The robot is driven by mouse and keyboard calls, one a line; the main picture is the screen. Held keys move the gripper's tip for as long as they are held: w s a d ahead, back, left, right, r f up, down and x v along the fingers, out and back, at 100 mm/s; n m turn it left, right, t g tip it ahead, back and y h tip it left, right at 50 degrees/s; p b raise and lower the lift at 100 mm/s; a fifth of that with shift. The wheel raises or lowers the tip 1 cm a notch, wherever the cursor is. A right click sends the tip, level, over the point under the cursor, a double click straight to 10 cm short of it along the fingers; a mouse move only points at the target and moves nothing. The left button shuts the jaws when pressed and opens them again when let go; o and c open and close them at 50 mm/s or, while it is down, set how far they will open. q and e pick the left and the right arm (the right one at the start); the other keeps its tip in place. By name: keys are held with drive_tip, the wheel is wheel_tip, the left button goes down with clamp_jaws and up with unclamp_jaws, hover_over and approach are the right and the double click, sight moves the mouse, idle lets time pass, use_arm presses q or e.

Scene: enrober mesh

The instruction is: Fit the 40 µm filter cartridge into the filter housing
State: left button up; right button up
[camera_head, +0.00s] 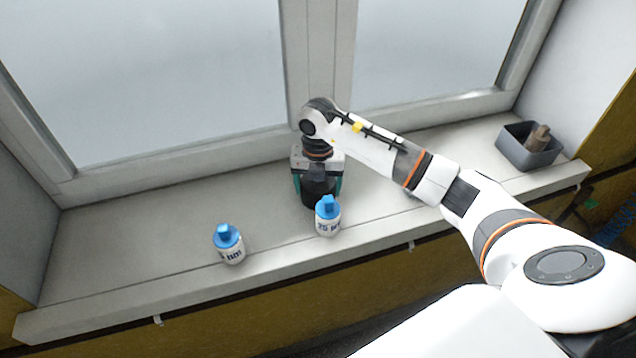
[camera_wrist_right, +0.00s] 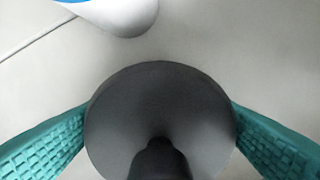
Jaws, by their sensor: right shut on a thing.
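My right gripper (camera_head: 318,187) has teal fingers and points down at the sill. In the right wrist view, its fingers are on both sides of a dark grey round part (camera_wrist_right: 160,95) with a dark knob, and it is shut on it. This dark part also shows in the head view (camera_head: 318,197); I cannot tell whether it is the filter housing or its cover. A white cartridge with a blue cap, marked 75 µm (camera_head: 327,217), stands just in front of it. A second blue-capped cartridge (camera_head: 230,246) stands further left, its number partly turned away. My left gripper is not in view.
The pale window sill (camera_head: 130,240) is clear at the left, and its front edge drops off close to the cartridges. A grey bin (camera_head: 529,158) with a brown item inside stands at the right end. A grey thing is mostly hidden behind my right arm. The window frame rises behind.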

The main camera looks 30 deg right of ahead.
drive_tip(key=shift+f, duration=0.1)
drive_tip(key=o, duration=1)
